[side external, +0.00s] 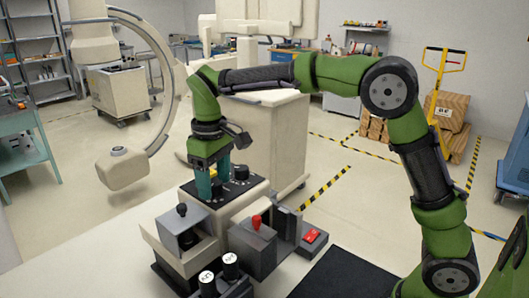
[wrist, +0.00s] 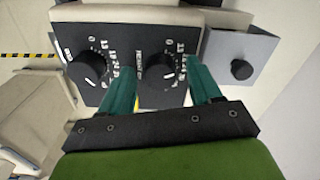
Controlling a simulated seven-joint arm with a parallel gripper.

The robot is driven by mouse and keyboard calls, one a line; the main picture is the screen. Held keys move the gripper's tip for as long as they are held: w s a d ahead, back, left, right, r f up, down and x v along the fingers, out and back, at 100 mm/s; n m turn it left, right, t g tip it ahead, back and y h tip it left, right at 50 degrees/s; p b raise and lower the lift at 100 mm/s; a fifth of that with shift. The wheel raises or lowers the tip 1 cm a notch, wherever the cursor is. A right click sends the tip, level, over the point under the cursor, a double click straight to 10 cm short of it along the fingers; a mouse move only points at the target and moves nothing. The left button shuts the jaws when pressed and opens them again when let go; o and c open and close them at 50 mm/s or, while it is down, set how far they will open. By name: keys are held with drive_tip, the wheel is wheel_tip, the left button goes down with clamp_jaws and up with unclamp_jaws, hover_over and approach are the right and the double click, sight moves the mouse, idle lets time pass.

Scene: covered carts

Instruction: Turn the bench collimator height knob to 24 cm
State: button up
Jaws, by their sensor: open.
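A dark panel (wrist: 121,92) with two black round knobs faces my gripper in the wrist view. One knob (wrist: 160,72) sits between my teal fingers, which stand apart on either side of it; the printing beside it is too small to read surely.
A grey box with a black ball knob (wrist: 241,69) stands right of the panel; it also shows in the side view (side external: 182,210). A red-knobbed lever box (side external: 256,222), a red switch (side external: 311,236) and black cylinders (side external: 231,262) are close by. A large beige cabinet (side external: 262,140) stands behind.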

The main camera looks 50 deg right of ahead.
sight(215, 182)
drive_tip(key=c, duration=1)
drive_tip(key=m, duration=0.5)
drive_tip(key=shift+c, duration=0.2)
drive_tip(key=o, duration=1)
drive_tip(key=shift+o, duration=0.2)
drive_tip(key=shift+r, duration=0.1)
wheel_tip(215, 182, up, 17)
drive_tip(key=shift+f, duration=0.2)
